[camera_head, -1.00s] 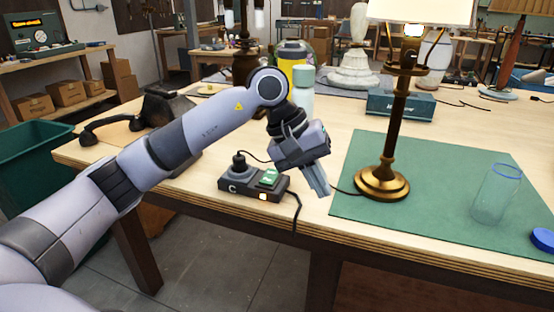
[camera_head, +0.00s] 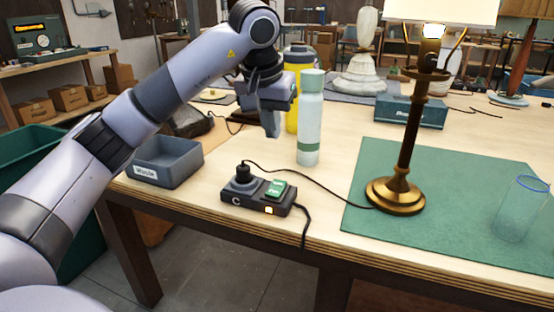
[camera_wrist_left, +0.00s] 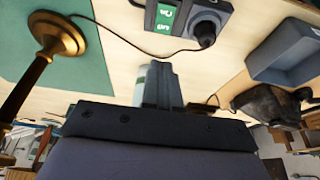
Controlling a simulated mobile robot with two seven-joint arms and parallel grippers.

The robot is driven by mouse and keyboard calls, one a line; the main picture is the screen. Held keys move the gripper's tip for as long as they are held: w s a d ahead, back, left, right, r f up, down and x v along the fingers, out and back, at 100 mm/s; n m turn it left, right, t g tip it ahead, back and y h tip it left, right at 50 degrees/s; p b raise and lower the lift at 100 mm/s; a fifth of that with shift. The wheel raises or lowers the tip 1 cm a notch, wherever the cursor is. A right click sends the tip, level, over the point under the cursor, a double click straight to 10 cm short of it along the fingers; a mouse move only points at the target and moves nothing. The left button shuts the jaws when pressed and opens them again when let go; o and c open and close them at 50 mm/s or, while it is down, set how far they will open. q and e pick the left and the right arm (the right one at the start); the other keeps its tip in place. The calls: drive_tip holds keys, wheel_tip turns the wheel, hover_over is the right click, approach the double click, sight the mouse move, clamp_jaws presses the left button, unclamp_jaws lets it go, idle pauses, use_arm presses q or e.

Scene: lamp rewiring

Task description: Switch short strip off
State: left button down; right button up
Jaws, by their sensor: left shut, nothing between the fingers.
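The short strip (camera_head: 258,196) is a dark power strip near the table's front edge, with a black plug in its left socket, a green label and a small orange-lit switch (camera_head: 271,210) at its front right. A cord runs from the plug to the brass lamp (camera_head: 404,150), whose bulb is bright. My left gripper (camera_head: 272,127) is shut and empty, raised above and behind the strip, left of the pale green bottle (camera_head: 309,125). The strip also shows at the top of the left wrist view (camera_wrist_left: 180,18), partly cut off. My right gripper is not in view.
A grey bin labelled Waste (camera_head: 168,166) stands left of the strip. A yellow container (camera_head: 293,84) is behind the bottle. A green mat (camera_head: 470,190) bears the lamp and a clear glass jar (camera_head: 521,210). A teal box (camera_head: 408,111) lies behind.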

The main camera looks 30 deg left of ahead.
use_arm(q)
approach(280, 182)
drive_tip(key=x, duration=0.5)
drive_tip(key=shift+b, duration=0.3)
drive_tip(key=shift+w+f, duration=0.15)
drive_tip(key=shift+f, duration=0.55)
